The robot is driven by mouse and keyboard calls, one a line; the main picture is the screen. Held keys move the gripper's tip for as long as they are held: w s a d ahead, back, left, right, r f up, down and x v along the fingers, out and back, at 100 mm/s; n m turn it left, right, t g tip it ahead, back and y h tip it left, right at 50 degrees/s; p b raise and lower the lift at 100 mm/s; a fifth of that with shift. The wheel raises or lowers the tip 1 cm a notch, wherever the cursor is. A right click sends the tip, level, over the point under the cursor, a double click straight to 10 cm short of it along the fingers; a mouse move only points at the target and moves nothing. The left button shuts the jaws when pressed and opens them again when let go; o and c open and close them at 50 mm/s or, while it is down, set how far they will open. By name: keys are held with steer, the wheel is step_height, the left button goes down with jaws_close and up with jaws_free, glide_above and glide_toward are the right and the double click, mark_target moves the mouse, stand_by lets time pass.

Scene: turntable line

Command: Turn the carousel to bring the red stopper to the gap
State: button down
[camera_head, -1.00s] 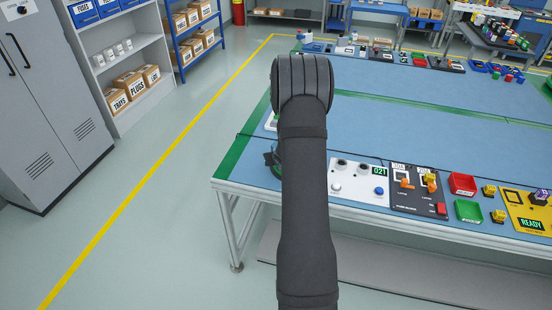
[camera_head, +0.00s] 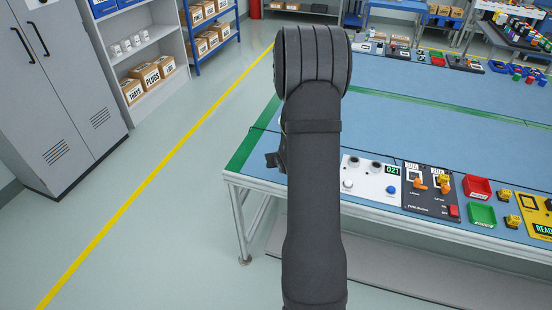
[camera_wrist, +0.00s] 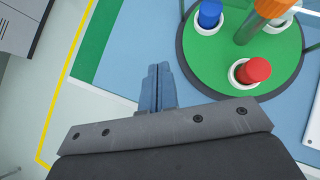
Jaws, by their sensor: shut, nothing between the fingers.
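In the wrist view the green carousel disc (camera_wrist: 222,62) lies at the upper right inside a dark rim. The red stopper (camera_wrist: 253,71) sits in a white ring near the disc's lower edge. A blue stopper (camera_wrist: 210,13) sits in another white ring at the top. In the head view my arm hides the carousel. The gap cannot be made out.
A blue table (camera_head: 430,110) with a green edge stripe carries a white panel (camera_head: 368,178), a dark switch panel (camera_head: 430,190), a red tray (camera_head: 477,187) and a green tray (camera_head: 482,214), right of my arm. Open floor lies left of the table.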

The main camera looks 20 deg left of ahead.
steer(key=s+f+n+g+h, duration=0.1)
steer(key=s+n+g+h, duration=0.15)
steer(key=s+n, duration=0.4)
step_height(320, 180, up, 3)
steer(key=w+n+t+h, duration=0.3)
steer(key=n+t, duration=0.1)
steer(key=x, duration=0.8)
steer(key=shift+d+f, duration=0.2)
steer(key=shift+f, duration=0.05)
steer(key=w, duration=0.3)
steer(key=shift+w+d+f, duration=0.15)
steer(key=shift+w+f, duration=0.05)
steer(key=shift+f, duration=0.05)
steer(key=shift+w, duration=0.55)
